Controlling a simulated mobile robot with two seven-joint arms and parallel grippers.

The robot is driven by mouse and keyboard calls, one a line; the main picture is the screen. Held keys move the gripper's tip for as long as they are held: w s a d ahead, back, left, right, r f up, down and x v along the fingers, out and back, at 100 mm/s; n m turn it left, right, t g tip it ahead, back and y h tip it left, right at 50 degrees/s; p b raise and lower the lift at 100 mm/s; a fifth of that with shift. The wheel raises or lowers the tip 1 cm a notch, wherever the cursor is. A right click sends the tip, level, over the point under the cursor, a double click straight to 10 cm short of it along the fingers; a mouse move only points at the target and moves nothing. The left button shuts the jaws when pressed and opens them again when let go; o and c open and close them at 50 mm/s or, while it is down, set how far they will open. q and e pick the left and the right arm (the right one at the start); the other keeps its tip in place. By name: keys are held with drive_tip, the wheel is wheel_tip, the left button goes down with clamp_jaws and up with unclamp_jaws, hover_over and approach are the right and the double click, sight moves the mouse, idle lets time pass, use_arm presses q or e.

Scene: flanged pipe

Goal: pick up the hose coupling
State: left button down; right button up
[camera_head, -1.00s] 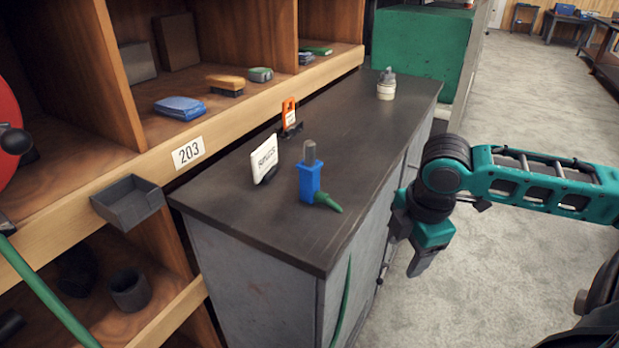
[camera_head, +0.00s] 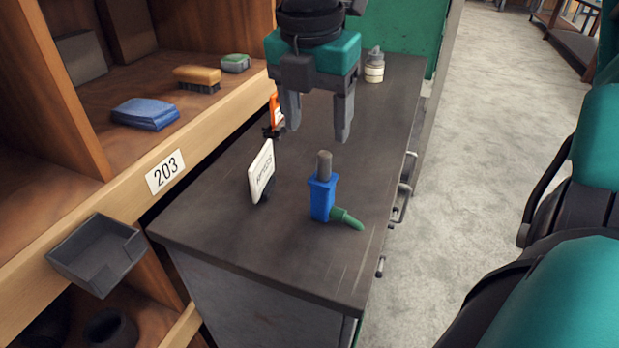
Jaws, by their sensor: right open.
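The hose coupling appears to be the blue block (camera_head: 322,198) with a grey cylindrical top and a green angled end. It stands upright on the dark cabinet top (camera_head: 220,235), near the front right edge. My right gripper (camera_head: 318,134) points down above the cabinet top. Its two fingers are apart with nothing between them. In the picture it is just above the coupling's grey top, and the two look apart. I cannot tell the exact depth gap. My left gripper is not in view.
A white labelled card (camera_head: 261,172) stands left of the coupling. An orange tool (camera_head: 274,115) is behind it, and a white bottle (camera_head: 374,66) stands at the back. Wooden shelves with a grey bin (camera_head: 98,255) flank the left. The cabinet's front middle is clear.

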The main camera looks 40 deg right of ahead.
sight(322, 156)
drive_tip(key=f, duration=0.2)
drive_tip(key=f+b, duration=0.1)
drive_tip(key=f, duration=0.1)
drive_tip(key=d+f, duration=0.1)
drive_tip(key=f, duration=0.1)
drive_tip(key=shift+f, duration=0.1)
drive_tip(key=shift+d+f+b, duration=0.1)
drive_tip(key=shift+f+b, duration=0.35)
drive_tip(key=shift+f, duration=0.25)
drive_tip(key=f, duration=0.2)
drive_tip(key=f+b, duration=0.1)
drive_tip(key=shift+d+f, duration=0.35)
drive_tip(key=shift+f, duration=0.25)
drive_tip(key=shift+w, duration=0.1)
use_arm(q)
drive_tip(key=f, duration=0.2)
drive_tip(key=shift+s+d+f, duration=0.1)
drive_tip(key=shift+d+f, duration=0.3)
use_arm(e)
clamp_jaws()
drive_tip(key=shift+r, duration=0.1)
